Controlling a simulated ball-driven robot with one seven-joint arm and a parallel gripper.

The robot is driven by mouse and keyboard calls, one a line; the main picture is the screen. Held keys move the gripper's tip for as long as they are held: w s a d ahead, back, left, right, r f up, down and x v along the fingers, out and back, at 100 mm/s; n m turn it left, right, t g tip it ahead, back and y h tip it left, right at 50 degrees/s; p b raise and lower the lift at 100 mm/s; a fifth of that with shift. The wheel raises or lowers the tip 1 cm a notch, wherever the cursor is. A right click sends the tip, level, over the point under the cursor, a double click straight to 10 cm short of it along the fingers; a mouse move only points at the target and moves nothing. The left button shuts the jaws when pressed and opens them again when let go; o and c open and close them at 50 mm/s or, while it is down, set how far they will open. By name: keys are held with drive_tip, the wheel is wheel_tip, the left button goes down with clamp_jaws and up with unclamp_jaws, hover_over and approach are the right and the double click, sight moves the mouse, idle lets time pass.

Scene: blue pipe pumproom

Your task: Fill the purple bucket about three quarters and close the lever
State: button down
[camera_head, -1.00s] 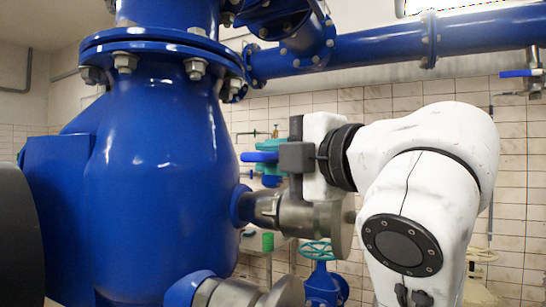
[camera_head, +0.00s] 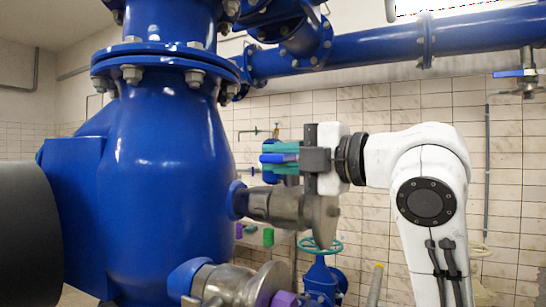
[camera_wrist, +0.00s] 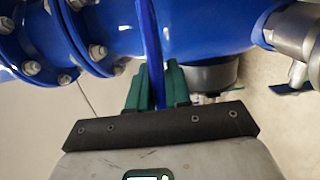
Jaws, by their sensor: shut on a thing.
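My gripper (camera_head: 281,157), with teal fingers, is shut on a blue lever (camera_head: 279,158) above a metal valve (camera_head: 275,204) on the side of the large blue pump body. In the wrist view the blue lever (camera_wrist: 149,35) runs between the two teal fingers (camera_wrist: 155,88). A small purple piece (camera_head: 285,299) shows at the bottom edge of the head view and is mostly cut off; I cannot tell whether it is the purple bucket. No water flow is visible.
The blue pump body (camera_head: 160,180) fills the left side. A second metal fitting (camera_head: 232,286) sticks out below the valve. A blue valve with a teal handwheel (camera_head: 320,246) stands behind. A blue pipe (camera_head: 375,48) crosses above. Tiled wall lies behind my arm.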

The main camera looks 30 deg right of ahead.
drive_tip(key=shift+s+d+f+n+g+y, duration=0.1)
drive_tip(key=shift+s+d+n+g+y, duration=0.35)
drive_tip(key=shift+y, duration=0.25)
drive_tip(key=shift+w, duration=0.1)
drive_tip(key=c, duration=1.1)
unclamp_jaws()
drive_tip(key=shift+d, duration=0.1)
drive_tip(key=shift+c, duration=0.2)
drive_tip(key=b+v, duration=0.2)
drive_tip(key=v, duration=0.8)
drive_tip(key=shift+s+d+b, duration=0.2)
drive_tip(key=shift+s+b, duration=0.15)
